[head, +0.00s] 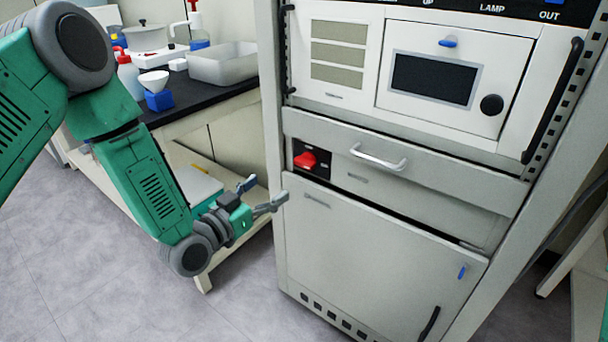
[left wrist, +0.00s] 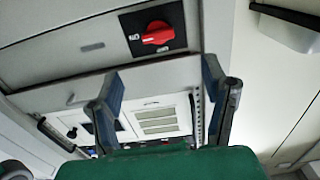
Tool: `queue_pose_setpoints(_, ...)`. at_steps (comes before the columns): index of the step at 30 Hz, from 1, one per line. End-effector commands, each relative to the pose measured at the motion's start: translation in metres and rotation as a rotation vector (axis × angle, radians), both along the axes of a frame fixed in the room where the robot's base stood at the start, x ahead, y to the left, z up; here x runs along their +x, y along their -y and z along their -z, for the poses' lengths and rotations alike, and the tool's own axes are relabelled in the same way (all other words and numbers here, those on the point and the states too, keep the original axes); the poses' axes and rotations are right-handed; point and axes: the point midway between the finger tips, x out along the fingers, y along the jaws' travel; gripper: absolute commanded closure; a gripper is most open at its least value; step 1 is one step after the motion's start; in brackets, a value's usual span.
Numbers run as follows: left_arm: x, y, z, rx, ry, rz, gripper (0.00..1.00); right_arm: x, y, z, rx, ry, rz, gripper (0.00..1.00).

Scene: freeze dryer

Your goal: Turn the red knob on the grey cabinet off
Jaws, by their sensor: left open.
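The red knob (head: 305,160) sits on a black plate at the left end of the drawer-like panel of the grey cabinet (head: 350,235). In the left wrist view the red knob (left wrist: 158,34) shows upside down on its black plate, beyond the fingertips. My left gripper (head: 264,195) is open and empty. In the head view it is to the left of and below the knob, near the cabinet's left front edge, and apart from the knob. Its two fingers also frame the left wrist view (left wrist: 162,95). My right gripper is not in view.
A silver handle (head: 378,157) sticks out to the right of the knob. Above is a unit with a dark screen (head: 433,79) and a black knob (head: 492,104). A bench with a grey tub (head: 222,66), bottles and a funnel stands at left. Grey floor lies open below.

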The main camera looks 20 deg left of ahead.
Motion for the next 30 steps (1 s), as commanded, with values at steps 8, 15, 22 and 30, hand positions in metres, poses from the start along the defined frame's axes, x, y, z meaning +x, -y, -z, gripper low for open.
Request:
queue_pose_setpoints(8, 0.045, 0.02, -0.001, 0.005, 0.005, 0.002, 0.33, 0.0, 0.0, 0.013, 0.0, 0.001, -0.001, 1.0)
queue_pose_setpoints(15, 0.092, 0.036, 0.001, 0.003, 0.002, 0.002, 0.33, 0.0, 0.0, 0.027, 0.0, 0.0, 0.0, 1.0)
queue_pose_setpoints(22, 0.119, 0.044, 0.001, 0.0, -0.001, 0.0, 0.33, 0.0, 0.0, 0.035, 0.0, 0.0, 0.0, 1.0)
queue_pose_setpoints(30, 0.126, 0.048, -0.001, 0.001, -0.003, 0.0, 0.33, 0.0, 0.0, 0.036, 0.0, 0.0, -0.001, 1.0)
